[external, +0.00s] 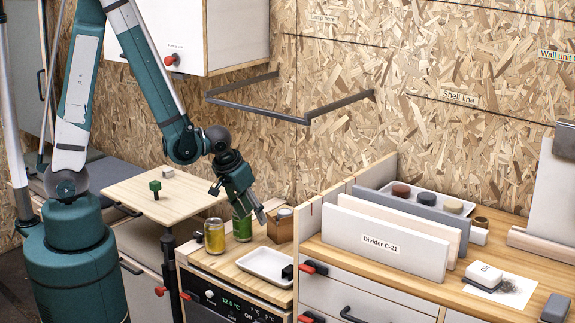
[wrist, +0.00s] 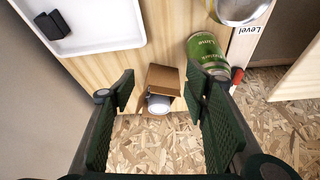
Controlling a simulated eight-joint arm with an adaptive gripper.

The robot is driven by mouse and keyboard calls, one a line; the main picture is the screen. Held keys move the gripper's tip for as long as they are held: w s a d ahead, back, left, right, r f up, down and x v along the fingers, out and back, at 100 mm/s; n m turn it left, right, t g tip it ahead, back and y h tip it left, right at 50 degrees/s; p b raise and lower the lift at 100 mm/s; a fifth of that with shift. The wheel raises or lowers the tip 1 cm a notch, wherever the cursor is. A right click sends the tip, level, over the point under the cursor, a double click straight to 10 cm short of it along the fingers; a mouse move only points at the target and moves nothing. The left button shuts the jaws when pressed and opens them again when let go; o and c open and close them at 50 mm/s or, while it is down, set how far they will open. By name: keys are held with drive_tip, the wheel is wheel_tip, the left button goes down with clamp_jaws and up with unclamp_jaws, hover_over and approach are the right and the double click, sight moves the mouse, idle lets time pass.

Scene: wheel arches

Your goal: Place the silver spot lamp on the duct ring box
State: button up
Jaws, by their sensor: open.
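A small brown box (external: 280,231) stands at the back right of the low wooden counter. A round silver-white piece (external: 285,212) sits at its top; it may be the silver spot lamp, but I cannot tell for sure. In the wrist view the box (wrist: 162,77) and the round piece (wrist: 158,104) lie between my two spread fingers. My gripper (external: 238,203) is open and empty, pointing down above the counter; its fingers also frame the wrist view (wrist: 162,88). No label for a duct ring box is readable.
A white tray (external: 262,270) with a black item (external: 288,271) lies in front. A divider wall (external: 307,232) rises at right.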

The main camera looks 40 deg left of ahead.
drive_tip(key=a+r+t, duration=0.1)
drive_tip(key=a+r, duration=1.3)
drive_tip(key=r, duration=0.2)
drive_tip(key=s+a+r+n+t, duration=0.1)
drive_tip(key=s+a+r, duration=0.8)
drive_tip(key=a+r, duration=0.1)
drive_tip(key=shift+s+a+n+y, duration=0.25)
drive_tip(key=shift+a+n+y, duration=0.15)
drive_tip(key=shift+a, duration=0.1)
